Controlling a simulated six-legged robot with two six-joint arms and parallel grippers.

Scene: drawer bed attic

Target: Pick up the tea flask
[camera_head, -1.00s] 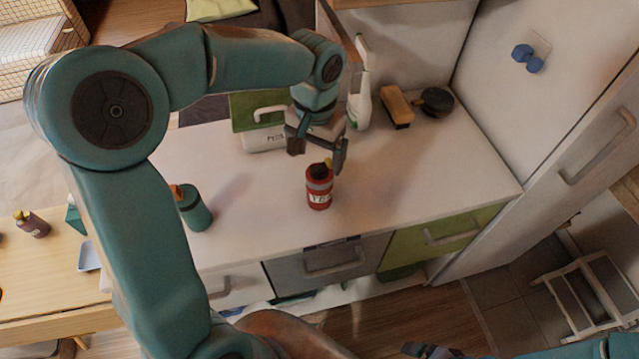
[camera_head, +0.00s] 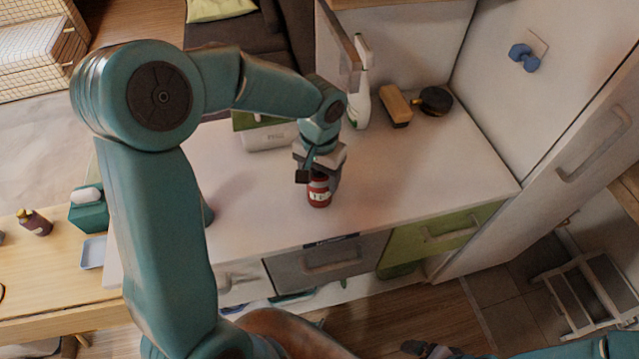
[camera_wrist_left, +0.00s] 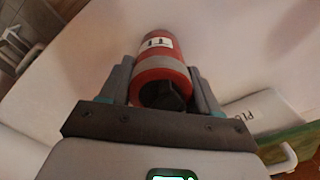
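The tea flask (camera_head: 319,190) is red with a grey band, a white label and a dark top. It stands upright on the white counter (camera_head: 410,170). In the left wrist view the flask (camera_wrist_left: 162,72) lies between the two fingers of my left gripper (camera_wrist_left: 160,85), its dark top facing the palm. In the head view my left gripper (camera_head: 319,177) is down over the flask and hides its upper part. The fingers flank the flask closely; whether they press on it I cannot tell.
A brown-yellow brush (camera_head: 397,106) and a dark round item (camera_head: 435,101) stand at the back right. The counter right of the flask is clear.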

